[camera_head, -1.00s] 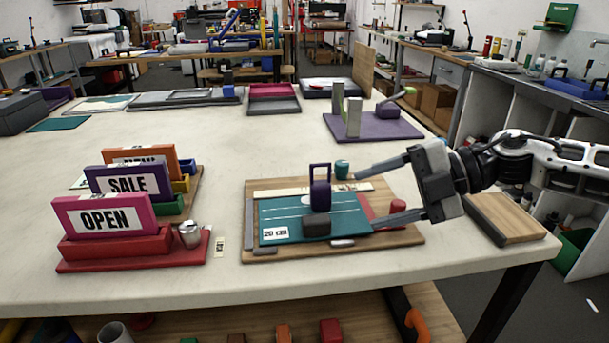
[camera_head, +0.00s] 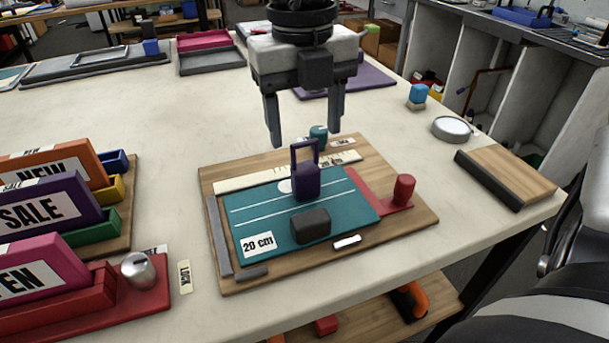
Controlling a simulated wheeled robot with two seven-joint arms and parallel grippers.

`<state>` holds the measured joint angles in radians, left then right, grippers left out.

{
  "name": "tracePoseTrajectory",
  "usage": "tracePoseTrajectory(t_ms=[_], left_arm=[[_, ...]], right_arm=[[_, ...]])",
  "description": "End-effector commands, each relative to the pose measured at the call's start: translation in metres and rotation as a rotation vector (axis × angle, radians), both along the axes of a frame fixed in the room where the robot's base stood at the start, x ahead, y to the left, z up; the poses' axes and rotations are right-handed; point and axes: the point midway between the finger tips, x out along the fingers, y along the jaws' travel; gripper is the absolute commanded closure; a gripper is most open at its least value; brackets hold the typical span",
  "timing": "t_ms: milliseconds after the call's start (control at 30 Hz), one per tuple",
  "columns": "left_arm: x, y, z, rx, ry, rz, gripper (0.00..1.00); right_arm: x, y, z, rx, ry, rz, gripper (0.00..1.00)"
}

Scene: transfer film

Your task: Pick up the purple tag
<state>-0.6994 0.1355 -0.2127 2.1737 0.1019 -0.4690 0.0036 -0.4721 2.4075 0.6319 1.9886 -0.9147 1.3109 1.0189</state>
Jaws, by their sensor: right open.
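The purple tag (camera_head: 306,180) stands upright on the teal board, with a dark purple block body and a thin open loop on top. My right gripper (camera_head: 305,138) points down from above, its two fingers wide apart. Its fingertips are near the height of the tag's loop in the picture, one to each side, and it holds nothing. Whether the fingers are directly over the tag or behind it is hard to tell. My left gripper is out of view.
Sign holders with a SALE sign (camera_head: 45,210) stand at the left. A wooden block (camera_head: 512,172) lies at the right edge.

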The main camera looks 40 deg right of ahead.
Motion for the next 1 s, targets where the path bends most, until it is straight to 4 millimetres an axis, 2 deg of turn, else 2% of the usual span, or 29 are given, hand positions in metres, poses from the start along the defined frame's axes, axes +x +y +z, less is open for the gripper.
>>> tracePoseTrajectory(t_ms=[100,367,633,767,967,1000], left_arm=[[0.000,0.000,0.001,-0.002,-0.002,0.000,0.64],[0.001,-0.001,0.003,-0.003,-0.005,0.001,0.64],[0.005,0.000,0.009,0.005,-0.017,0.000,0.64],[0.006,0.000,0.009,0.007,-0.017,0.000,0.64],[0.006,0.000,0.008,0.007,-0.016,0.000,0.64],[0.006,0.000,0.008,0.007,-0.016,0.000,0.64]], right_arm=[[-0.001,0.000,-0.020,0.002,0.004,0.000,0.38],[-0.001,0.000,-0.039,0.002,0.003,0.001,0.38],[-0.004,0.001,-0.078,0.003,0.003,0.001,0.38],[-0.004,0.001,-0.085,0.002,0.001,0.000,0.38],[-0.004,0.001,-0.085,0.002,0.000,0.000,0.38],[-0.004,0.001,-0.085,0.002,0.000,0.000,0.49]])
